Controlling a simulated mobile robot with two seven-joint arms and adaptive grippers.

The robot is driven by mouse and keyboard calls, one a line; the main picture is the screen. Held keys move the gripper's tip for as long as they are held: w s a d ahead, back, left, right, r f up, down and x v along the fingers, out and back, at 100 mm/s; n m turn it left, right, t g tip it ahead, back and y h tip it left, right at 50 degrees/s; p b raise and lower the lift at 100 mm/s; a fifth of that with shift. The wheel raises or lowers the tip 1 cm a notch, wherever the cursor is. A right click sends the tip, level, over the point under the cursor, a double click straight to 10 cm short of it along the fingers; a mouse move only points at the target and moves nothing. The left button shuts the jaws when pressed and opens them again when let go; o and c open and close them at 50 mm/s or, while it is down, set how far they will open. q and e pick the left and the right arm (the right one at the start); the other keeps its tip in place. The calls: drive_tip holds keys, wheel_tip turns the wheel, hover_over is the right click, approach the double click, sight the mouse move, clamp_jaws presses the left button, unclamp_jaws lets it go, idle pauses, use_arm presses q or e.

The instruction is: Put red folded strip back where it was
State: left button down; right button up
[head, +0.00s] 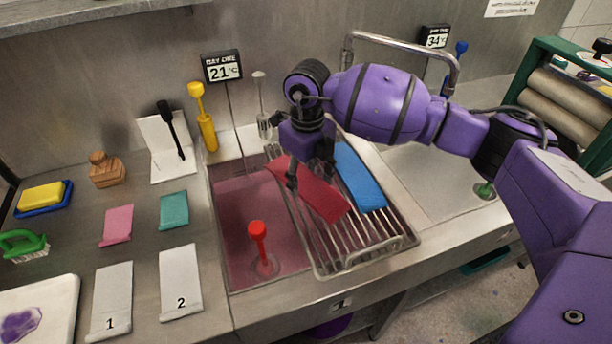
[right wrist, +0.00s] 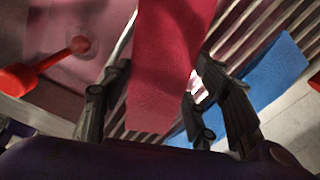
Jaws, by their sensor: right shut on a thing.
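The red folded strip (head: 318,197) lies over the metal rack at the right part of the sink, slanting down to the right. It also shows between the fingers in the right wrist view (right wrist: 168,85). My right gripper (head: 308,172) is shut on the strip near its upper left end. A blue strip (head: 358,177) lies on the rack just right of the red one and shows in the right wrist view (right wrist: 265,80). I cannot tell whether the red strip touches the rack bars. My left gripper is not in view.
The wire rack (head: 345,268) spans the sink's right part. A red plunger (head: 258,245) stands in the pink liquid (head: 232,210). White cards marked 1 (head: 112,297) and 2 (head: 180,280), and pink (head: 117,226) and teal strips (head: 174,210), lie on the left counter.

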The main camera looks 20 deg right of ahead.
sight(308, 184)
drive_tip(key=shift+f, duration=0.15)
drive_tip(key=o, duration=1)
drive_tip(key=shift+o, duration=0.2)
wheel_tip(308, 184, up, 12)
drive_tip(key=shift+b, duration=0.35)
drive_tip(key=shift+s, duration=0.1)
